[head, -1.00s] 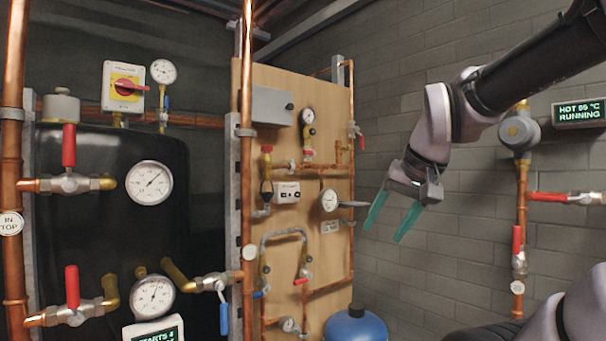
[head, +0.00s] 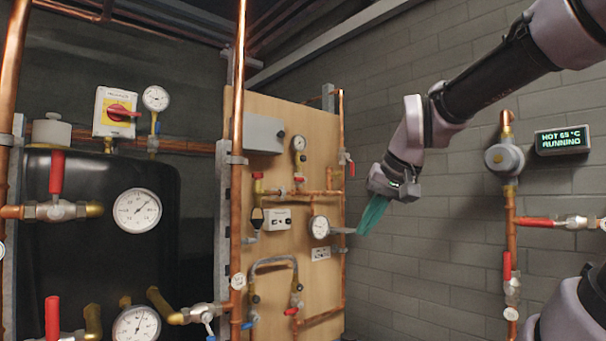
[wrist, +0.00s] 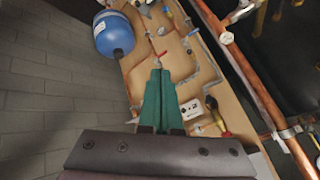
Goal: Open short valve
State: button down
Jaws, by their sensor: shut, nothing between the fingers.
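My gripper (head: 363,231) is shut and empty, its teal fingers together and pointing down-left, close in the picture to the right edge of the wooden board (head: 275,160). In the wrist view the shut fingers (wrist: 160,74) point up the picture, with the board behind them. The board carries several valves, including a small red-handled one (head: 291,311), a small blue-handled one (head: 248,324) and a red one at its right edge (head: 350,168). I cannot tell which is the short valve. No valve is visibly touched by the fingers.
A dark tank with a gauge (head: 137,210) and a long red lever valve (head: 57,172) stands at left. Copper pipes and red levers (head: 535,222) line the right wall below a display (head: 563,140). A blue vessel (wrist: 113,36) shows in the wrist view.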

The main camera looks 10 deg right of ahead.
jog(key=w+r+n+t+y, duration=0.1)
jog(key=w+r+n, duration=0.3)
jog(key=w+r, duration=0.8)
jog(key=w+r+n+t+y, duration=0.1)
jog(key=w+r+n, duration=0.4)
jog(key=w+r, duration=0.7)
jog(key=w+a+y, duration=0.1)
jog(key=w, duration=0.6)
jog(key=shift+w, duration=0.4)
send_over(301, 179)
jog(key=s, duration=0.2)
notch_tip(301, 179, down, 6)
jog(key=f, duration=0.3)
jog(key=shift+w+d+f, duration=0.15)
jog(key=shift+d+f, duration=0.05)
jog(key=shift+f, duration=0.05)
